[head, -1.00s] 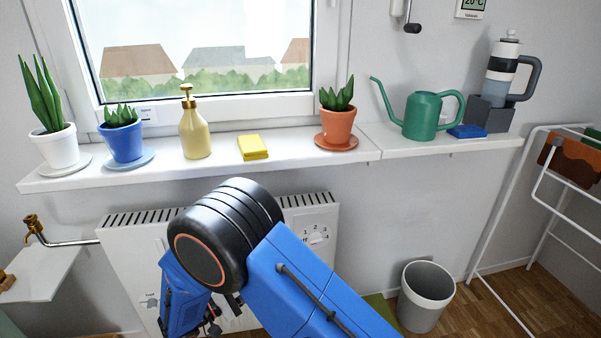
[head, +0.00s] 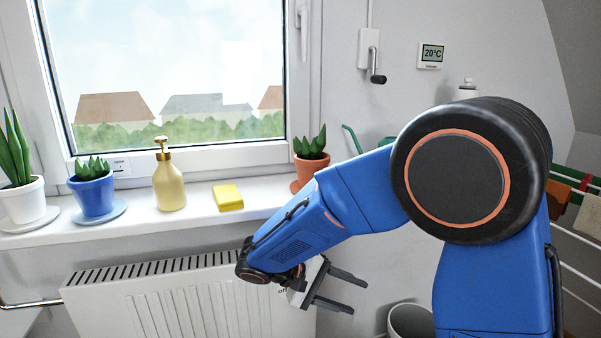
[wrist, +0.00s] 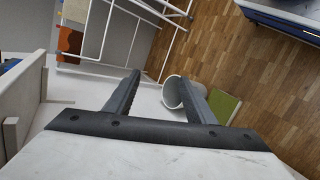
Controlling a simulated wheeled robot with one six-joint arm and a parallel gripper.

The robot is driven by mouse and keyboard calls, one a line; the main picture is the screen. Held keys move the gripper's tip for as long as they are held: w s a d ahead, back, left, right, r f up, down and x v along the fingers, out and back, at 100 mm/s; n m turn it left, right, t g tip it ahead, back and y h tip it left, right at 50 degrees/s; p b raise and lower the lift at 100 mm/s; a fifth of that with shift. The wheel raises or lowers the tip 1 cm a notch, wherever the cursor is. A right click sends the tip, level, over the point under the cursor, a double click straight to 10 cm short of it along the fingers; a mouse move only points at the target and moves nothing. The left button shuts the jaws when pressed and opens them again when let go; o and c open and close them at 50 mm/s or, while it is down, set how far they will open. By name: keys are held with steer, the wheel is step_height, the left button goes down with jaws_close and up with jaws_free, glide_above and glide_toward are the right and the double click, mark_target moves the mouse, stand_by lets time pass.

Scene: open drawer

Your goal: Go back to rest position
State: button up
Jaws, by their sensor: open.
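My gripper (head: 342,292) is open and empty in the head view, in front of the right end of the radiator and below the windowsill. Its two dark fingers point right and are spread apart. My blue arm is folded, with its large black joint in the right half of the head view, hiding most of the green watering can (head: 352,140). In the wrist view, my gripper (wrist: 165,92) shows both fingers apart with nothing between them, above the floor and wall.
The windowsill (head: 130,215) holds a yellow soap dispenser (head: 169,184), a yellow sponge (head: 228,197) and potted plants, including a blue pot (head: 94,196). The radiator (head: 170,300) is below. A grey bin (head: 410,320) and a drying rack (head: 580,235) stand at right.

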steer(key=s+d+r+m+t+y, duration=0.2)
steer(key=s+d+r+y, duration=0.1)
steer(key=s+d+y, duration=0.3)
steer(key=s+d+r+m+t+y, duration=0.1)
steer(key=s+d+r+m+y, duration=0.1)
steer(key=s+d+y, duration=0.4)
steer(key=s+d+r, duration=0.1)
steer(key=s+d, duration=0.4)
steer(key=s, duration=0.3)
steer(key=shift+s+r+t, duration=0.2)
steer(key=shift+s+t, duration=0.05)
steer(key=shift+t, duration=0.15)
